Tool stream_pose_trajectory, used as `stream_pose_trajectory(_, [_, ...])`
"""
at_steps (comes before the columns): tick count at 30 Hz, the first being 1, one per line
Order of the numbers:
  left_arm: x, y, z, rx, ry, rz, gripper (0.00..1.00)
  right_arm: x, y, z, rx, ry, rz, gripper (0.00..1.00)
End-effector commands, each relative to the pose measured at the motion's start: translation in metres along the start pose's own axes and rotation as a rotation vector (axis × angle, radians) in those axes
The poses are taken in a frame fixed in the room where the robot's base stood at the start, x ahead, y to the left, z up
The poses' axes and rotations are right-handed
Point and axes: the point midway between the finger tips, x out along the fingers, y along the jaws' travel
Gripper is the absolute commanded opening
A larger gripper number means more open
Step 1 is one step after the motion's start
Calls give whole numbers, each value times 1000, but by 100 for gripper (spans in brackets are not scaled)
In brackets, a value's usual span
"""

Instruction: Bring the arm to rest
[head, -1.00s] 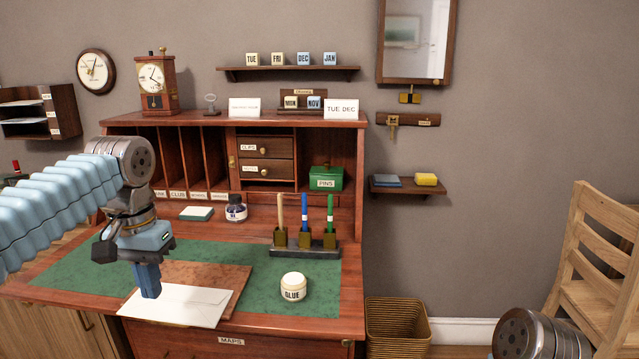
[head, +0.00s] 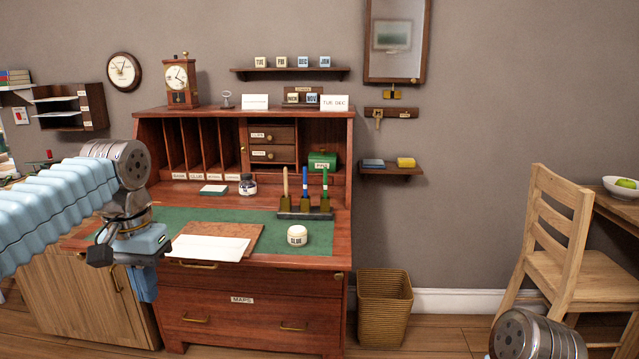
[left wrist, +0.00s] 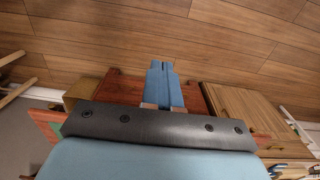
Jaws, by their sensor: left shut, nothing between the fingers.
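My left arm comes in from the left in the head view. Its gripper (head: 143,284) points down in front of the desk's (head: 345,225) left front edge, with blue fingers together and nothing held. In the left wrist view the shut blue fingers (left wrist: 161,68) show against the wooden floor (left wrist: 200,35). A rounded grey part of my right arm shows at the bottom right of the head view; its gripper is outside the picture.
On the desk are a white envelope (head: 207,248), a glue jar (head: 297,235), a pen stand (head: 304,213) and an ink bottle (head: 247,185). A wicker basket (head: 385,310) stands right of the desk, and a wooden chair (head: 565,250) farther right. Open floor lies between them.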

Motion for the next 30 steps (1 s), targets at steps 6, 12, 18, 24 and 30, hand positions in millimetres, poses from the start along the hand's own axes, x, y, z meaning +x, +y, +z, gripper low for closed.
stream_pose_trajectory(6, [32, 10, -18, 23, 1, 23, 0, 0, 0, 0, 0, 0, 0, 0])
stream_pose_trajectory(12, [70, 22, -35, 46, 5, 53, 0, 0, 0, 0, 0, 0, 0, 0])
stream_pose_trajectory(18, [138, 46, -55, 73, 10, 111, 0, 0, 0, 0, 0, 0, 0, 0])
stream_pose_trajectory(24, [246, 86, -61, 82, 13, 213, 0, 0, 0, 0, 0, 0, 0, 0])
stream_pose_trajectory(30, [399, 148, -9, 6, 13, 354, 0, 0, 0, 0, 0, 0, 0, 0])
